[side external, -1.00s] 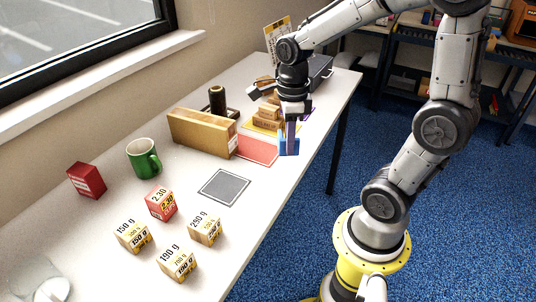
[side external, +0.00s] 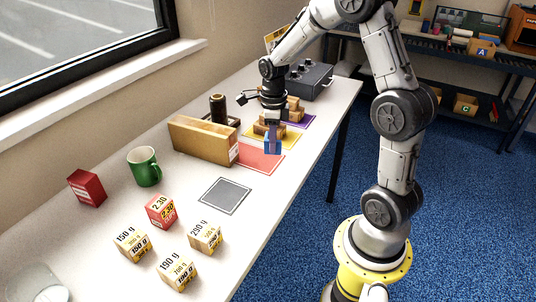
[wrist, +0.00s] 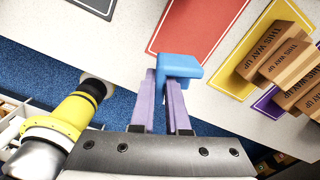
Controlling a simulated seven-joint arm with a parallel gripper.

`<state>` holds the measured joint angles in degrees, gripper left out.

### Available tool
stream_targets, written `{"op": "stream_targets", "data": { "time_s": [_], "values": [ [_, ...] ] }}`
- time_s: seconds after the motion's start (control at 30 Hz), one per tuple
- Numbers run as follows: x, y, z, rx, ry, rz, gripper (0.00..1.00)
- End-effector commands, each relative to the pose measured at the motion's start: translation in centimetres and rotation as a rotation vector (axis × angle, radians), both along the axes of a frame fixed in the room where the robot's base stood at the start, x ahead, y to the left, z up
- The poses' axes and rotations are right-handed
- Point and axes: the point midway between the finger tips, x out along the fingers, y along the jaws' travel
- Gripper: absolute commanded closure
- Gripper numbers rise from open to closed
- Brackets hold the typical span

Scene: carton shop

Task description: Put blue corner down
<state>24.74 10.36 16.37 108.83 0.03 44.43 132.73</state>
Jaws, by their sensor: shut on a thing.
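The blue corner (side external: 272,147) is held at the tips of my gripper (side external: 271,126), whose purple fingers point down. In the wrist view the blue corner (wrist: 180,66) sits at the ends of the fingers (wrist: 163,88), partly hiding the lower edge of the red mat (wrist: 195,25). In the side view it appears over the far right part of the red mat (side external: 258,160). I cannot tell whether it touches the table or hangs just above it.
Stacked wooden pieces (side external: 268,126) stand on the yellow mat (side external: 254,136), close behind the gripper. A long cardboard box (side external: 203,140) stands left of the red mat. The grey mat (side external: 224,195) is empty. A green mug (side external: 144,167) and several small boxes stand nearer.

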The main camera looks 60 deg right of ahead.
Motion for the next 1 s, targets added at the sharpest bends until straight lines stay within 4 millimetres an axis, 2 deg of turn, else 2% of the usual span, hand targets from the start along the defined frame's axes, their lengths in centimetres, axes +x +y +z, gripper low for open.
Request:
{"op": "stream_targets", "data": {
  "time_s": [0.1, 0.33, 0.53, 0.97, 1.0],
  "values": [
    [1.1, -0.5, -1.5, 0.001, 0.001, 0.0, 1.0],
    [2.1, -1.0, -2.9, 0.001, 0.001, 0.0, 1.0],
    [2.0, -0.9, -5.4, 0.001, 0.003, 0.0, 1.0],
    [2.0, -0.9, -6.0, 0.0, 0.0, 0.0, 1.0],
    [2.1, -0.9, -6.1, 0.0, 0.0, 0.0, 0.85]
  ]
}}
